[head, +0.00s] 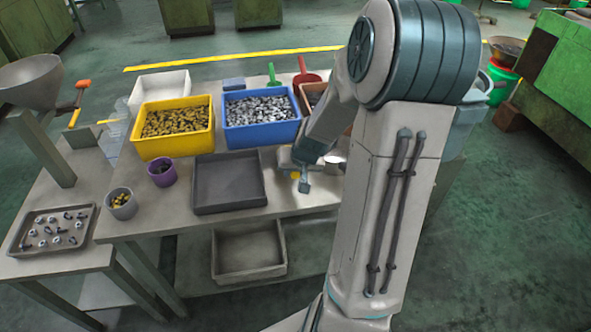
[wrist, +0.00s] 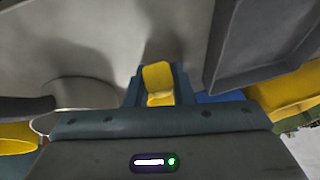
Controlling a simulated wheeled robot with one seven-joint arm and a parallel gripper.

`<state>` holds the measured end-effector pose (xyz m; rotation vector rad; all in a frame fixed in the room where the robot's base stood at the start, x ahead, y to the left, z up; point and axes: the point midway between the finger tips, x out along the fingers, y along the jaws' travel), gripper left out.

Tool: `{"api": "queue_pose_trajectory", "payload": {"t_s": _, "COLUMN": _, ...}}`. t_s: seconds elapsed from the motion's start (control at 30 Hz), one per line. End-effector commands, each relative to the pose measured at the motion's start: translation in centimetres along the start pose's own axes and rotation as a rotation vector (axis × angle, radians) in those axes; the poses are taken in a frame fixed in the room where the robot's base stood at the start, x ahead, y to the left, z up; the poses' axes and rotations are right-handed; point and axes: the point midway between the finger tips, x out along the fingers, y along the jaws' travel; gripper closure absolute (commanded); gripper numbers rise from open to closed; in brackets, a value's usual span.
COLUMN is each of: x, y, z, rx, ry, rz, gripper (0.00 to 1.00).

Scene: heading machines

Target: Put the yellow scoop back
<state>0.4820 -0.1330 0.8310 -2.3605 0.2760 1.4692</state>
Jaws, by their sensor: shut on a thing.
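My gripper (head: 304,186) is low over the right part of the table, just right of the dark grey tray (head: 230,208). In the wrist view my gripper (wrist: 157,88) is shut on the yellow scoop (wrist: 158,78), and a yellow part shows between the fingers. The rest of the scoop is hidden by the gripper. In the head view only a small yellow spot (head: 295,175) shows beside the gripper. I cannot tell whether the scoop touches the table.
A yellow bin (head: 174,143), a blue bin (head: 262,134) and a partly hidden brown bin (head: 312,92) stand behind. A green scoop (head: 272,74) and a red scoop (head: 305,77) are at the back. A pale round container (wrist: 85,94) is beside the gripper. Purple (head: 162,172) and grey (head: 121,204) cups stand left.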

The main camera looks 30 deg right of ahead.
Motion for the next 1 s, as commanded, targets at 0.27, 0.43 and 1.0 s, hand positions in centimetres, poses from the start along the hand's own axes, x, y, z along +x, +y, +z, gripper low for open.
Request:
{"api": "queue_pose_trajectory", "payload": {"t_s": 0.27, "x": 0.2, "y": 0.0, "z": 0.1, "rx": 0.0, "ry": 0.0, "rz": 0.0, "gripper": 0.62}}
{"api": "queue_pose_trajectory", "payload": {"t_s": 0.43, "x": 0.2, "y": 0.0, "z": 0.1, "rx": 0.0, "ry": -0.001, "rz": 0.0, "gripper": 0.57}}
{"api": "queue_pose_trajectory", "payload": {"t_s": 1.0, "x": -4.8, "y": 0.1, "z": -0.2, "rx": 0.003, "ry": 0.004, "rz": 0.003, "gripper": 0.57}}
